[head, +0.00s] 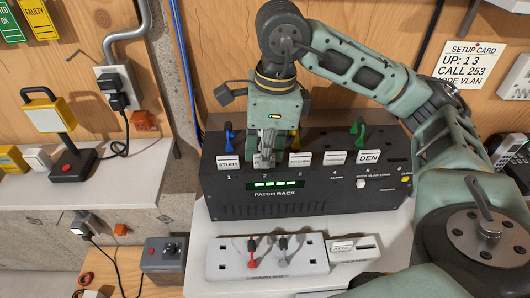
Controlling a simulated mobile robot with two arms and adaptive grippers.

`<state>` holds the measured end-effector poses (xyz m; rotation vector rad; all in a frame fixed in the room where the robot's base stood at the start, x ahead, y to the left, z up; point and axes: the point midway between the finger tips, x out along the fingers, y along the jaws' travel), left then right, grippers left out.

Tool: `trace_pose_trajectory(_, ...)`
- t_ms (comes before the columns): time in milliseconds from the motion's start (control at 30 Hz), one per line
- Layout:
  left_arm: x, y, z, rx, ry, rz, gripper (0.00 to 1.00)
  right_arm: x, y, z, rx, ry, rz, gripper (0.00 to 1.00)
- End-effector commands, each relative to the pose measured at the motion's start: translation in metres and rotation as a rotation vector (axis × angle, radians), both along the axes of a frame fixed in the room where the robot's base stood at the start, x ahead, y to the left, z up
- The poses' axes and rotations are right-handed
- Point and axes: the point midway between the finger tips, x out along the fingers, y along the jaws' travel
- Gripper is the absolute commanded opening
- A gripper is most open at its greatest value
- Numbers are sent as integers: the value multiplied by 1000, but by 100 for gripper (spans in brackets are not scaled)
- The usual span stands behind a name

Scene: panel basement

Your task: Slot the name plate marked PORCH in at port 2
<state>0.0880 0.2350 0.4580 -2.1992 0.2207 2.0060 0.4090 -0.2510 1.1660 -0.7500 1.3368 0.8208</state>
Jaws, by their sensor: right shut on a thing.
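The black patch rack (330,190) stands on a white surface, with ports numbered along its front. My right gripper (265,160) comes down from above at port 2. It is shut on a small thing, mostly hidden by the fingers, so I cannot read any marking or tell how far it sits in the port. A plate marked STUDY (228,162) stands at port 1 and one marked DEN (368,157) towards the right. Two more plates (300,159), (335,158) stand between, their lettering too small to read surely. No PORCH lettering is legible. My left gripper is out of view.
Blue (228,135) and green (358,130) plugs stand behind the plates. A white socket strip (268,258) with red and grey leads lies in front, beside a small holder (352,250) with a plate. A setup card (469,65) hangs at the right.

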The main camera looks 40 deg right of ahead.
Motion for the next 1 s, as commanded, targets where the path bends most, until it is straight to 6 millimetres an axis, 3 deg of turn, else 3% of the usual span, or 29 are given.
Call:
trace_pose_trajectory(367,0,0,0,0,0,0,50,0,0,0,1,-1,0,0)
trace_pose_trajectory(400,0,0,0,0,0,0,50,0,0,0,1,-1,0,9)
trace_pose_trajectory(600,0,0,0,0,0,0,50,0,0,0,1,-1,0,26)
trace_pose_trajectory(833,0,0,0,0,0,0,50,0,0,0,1,-1,0,27)
trace_pose_trajectory(1000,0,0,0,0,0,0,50,0,0,0,1,-1,0,42)
